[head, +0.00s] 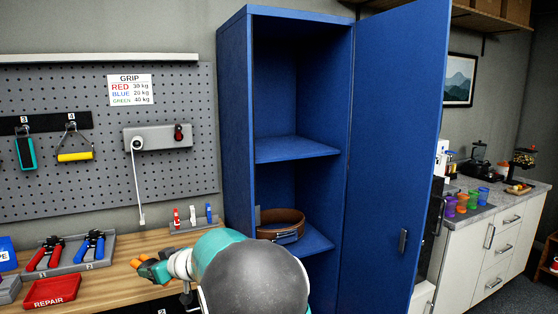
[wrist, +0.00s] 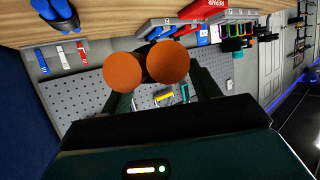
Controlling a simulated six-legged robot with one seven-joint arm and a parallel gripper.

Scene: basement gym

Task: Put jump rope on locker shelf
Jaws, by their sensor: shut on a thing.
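My gripper (head: 160,270) is over the workbench, left of the locker, and partly hidden by my arm. In the wrist view, my gripper (wrist: 160,88) is shut on the jump rope, seen as two round orange handle ends (wrist: 123,72) side by side between the dark fingers. Orange parts of the jump rope (head: 152,272) also show at the fingers in the head view; its cord cannot be made out. The blue locker (head: 233,120) stands open, with an empty upper shelf (head: 295,149) and a lower shelf (head: 318,241) holding a coiled brown belt (head: 284,219).
The open locker door (head: 398,150) stands out on the right. The wooden bench (head: 122,252) holds a tray with red and blue grippers (head: 90,246), a red repair bin (head: 52,291) and a small clip rack (head: 193,219). A pegboard (head: 60,170) is behind.

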